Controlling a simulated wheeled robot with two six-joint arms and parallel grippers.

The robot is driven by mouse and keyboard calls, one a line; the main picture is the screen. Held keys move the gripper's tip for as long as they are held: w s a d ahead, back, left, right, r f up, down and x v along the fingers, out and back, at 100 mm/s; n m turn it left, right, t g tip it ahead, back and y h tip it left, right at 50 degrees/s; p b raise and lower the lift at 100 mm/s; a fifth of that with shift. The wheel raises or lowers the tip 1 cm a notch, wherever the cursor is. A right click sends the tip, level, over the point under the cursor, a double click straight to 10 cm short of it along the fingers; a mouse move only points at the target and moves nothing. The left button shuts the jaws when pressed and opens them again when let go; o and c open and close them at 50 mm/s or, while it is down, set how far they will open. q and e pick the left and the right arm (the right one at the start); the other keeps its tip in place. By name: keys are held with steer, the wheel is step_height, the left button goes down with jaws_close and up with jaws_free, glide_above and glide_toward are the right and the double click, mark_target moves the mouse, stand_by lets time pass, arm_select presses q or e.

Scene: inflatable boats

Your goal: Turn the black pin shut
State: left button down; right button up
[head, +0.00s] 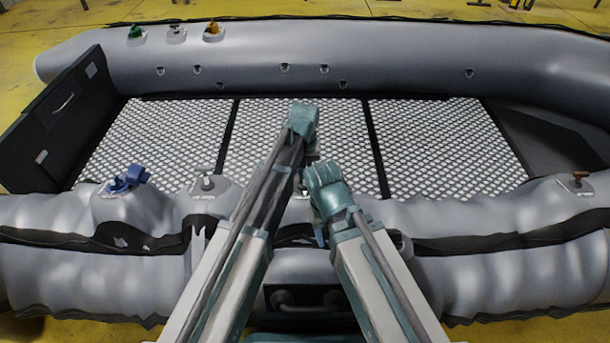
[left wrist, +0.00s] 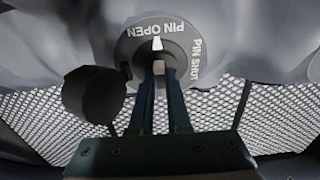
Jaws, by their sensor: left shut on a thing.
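In the left wrist view a round grey plate (left wrist: 186,45) carries the words PIN OPEN and PIN SHUT, upside down in the picture. The black pin (left wrist: 147,60) is at its middle. A white pointer mark (left wrist: 157,43) lies by the PIN OPEN words. My left gripper (left wrist: 159,80) is shut on the pin, with its two dark fingers on either side of it. In the head view the pin is hidden behind my arms. My right wrist shows right of the left arm in the head view; its jaws cannot be made out.
A black round cap (left wrist: 94,95) hangs beside the plate. A blue valve (head: 128,179), a grey valve (head: 208,182) and a brown-handled valve (head: 577,180) sit on the near tube (head: 460,212). The mesh floor (head: 435,140) is clear. The far tube (head: 400,60) carries three coloured fittings at left.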

arm_select(q)
steer(key=m, duration=0.2)
steer(key=m+h, duration=0.1)
steer(key=m, duration=0.1)
steer(key=shift+a+m, duration=0.2)
steer(key=shift+m, duration=0.2)
arm_select(e)
steer(key=shift+f, duration=0.1)
arm_select(q)
steer(key=m, duration=0.4)
steer(key=shift+w+a+m+g+h, duration=0.1)
steer(key=shift+w+m+g+h, duration=0.1)
steer(key=shift+m+g+h, duration=0.15)
arm_select(e)
steer(key=shift+f, duration=0.1)
arm_select(q)
steer(key=m, duration=0.4)
steer(key=shift+w+f+g+h+b, duration=0.1)
steer(key=shift+g+h+b, duration=0.15)
steer(key=shift+g+b, duration=0.1)
arm_select(e)
steer(key=shift+f, duration=0.2)
arm_select(q)
steer(key=shift+w+a+m+g, duration=0.1)
steer(key=shift+m+g, duration=0.3)
steer(key=shift+m, duration=1.55)
arm_select(e)
steer(key=shift+f, duration=0.15)
